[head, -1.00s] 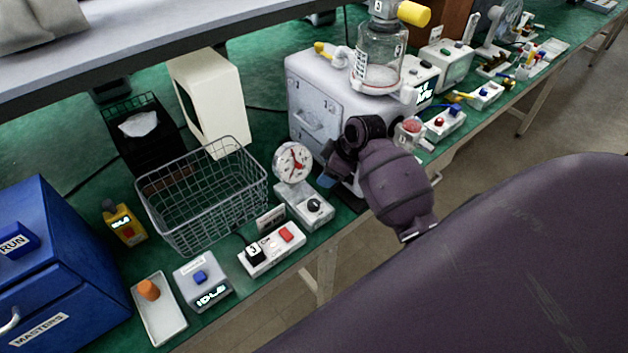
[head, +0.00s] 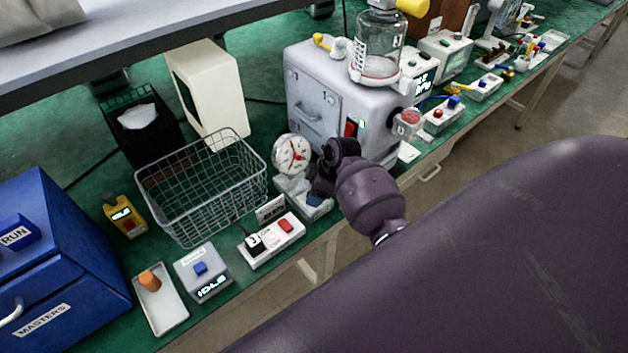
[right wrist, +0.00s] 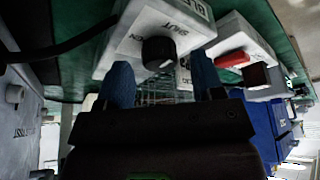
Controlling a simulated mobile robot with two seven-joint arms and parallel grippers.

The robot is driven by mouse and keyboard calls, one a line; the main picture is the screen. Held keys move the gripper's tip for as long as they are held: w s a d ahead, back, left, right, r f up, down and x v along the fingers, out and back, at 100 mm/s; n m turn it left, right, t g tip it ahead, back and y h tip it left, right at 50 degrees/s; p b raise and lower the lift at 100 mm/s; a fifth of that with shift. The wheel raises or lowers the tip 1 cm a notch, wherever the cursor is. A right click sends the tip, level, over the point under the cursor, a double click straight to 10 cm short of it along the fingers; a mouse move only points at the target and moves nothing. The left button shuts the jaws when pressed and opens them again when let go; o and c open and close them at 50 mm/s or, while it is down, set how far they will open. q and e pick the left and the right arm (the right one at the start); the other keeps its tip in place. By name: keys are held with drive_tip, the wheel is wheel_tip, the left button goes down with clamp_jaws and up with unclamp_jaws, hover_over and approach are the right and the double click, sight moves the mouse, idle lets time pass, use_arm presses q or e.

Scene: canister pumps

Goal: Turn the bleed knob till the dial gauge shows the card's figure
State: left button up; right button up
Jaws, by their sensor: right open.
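The dial gauge (head: 292,154) has a round white face with red on it; its reading is too small to tell. It stands on the back of a pale bleed unit (head: 320,211) near the bench's front edge. The black bleed knob (right wrist: 158,50) shows in the right wrist view, between and beyond my fingertips, with no contact visible; in the head view my gripper hides it. A small card (head: 270,210) stands left of the unit, its figure unreadable. My right gripper (right wrist: 162,84) is open and empty, with blue fingers. My left gripper is not in view.
A wire basket (head: 203,190) stands left of the gauge. A grey pump housing (head: 318,90) with a glass jar (head: 378,48) stands behind on the right. A grey shelf (head: 150,45) overhangs the back.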

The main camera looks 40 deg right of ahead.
drive_tip(key=shift+w+a+f, duration=0.1)
drive_tip(key=shift+a+f, duration=0.1)
drive_tip(key=shift+f, duration=0.3)
drive_tip(key=c, duration=0.9)
